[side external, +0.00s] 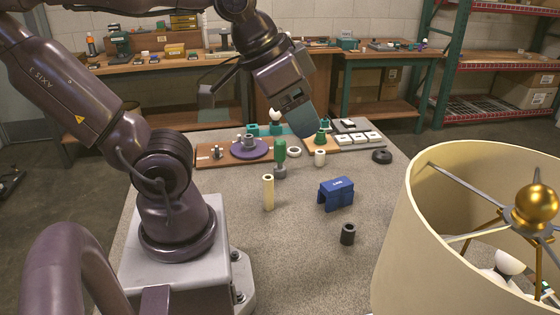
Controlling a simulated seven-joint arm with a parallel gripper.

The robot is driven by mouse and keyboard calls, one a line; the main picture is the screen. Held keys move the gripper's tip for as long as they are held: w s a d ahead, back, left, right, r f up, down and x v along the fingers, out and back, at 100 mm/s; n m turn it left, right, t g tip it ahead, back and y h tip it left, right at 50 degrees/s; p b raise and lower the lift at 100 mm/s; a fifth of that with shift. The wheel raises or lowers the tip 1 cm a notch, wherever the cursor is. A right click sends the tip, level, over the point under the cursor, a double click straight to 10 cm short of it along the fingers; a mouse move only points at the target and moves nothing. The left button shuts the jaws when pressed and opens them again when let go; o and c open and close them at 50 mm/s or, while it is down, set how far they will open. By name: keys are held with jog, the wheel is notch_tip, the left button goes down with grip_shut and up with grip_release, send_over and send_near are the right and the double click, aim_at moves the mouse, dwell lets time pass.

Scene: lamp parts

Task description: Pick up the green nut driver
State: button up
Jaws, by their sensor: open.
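The green nut driver (280,152) stands upright on the grey table, with its green handle up and a grey lower part below. My gripper (307,128) hangs above the far part of the table, to the right of the nut driver and higher in the picture. It is open and apart from the driver. I see its fingers nearly edge-on, and the space between them is hidden.
A purple disc (250,150) lies on a wooden board behind. A large lampshade (425,230) fills the right foreground.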

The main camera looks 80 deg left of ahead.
jog(key=shift+o, duration=0.6)
jog(key=m+g+y, duration=0.7)
jog(key=m+y, duration=1)
jog(key=y, duration=0.1)
send_near(279, 149)
jog(key=shift+w+a+f, duration=0.15)
jog(key=shift+w+f, duration=0.1)
jog(key=shift+f, duration=0.55)
jog(key=shift+a+f, duration=0.15)
jog(key=shift+a, duration=0.1)
jog(key=shift+m, duration=0.3)
jog(key=a, duration=1.2)
jog(key=shift+s+a, duration=0.3)
jog(key=shift+s, duration=0.1)
jog(key=c, duration=1.1)
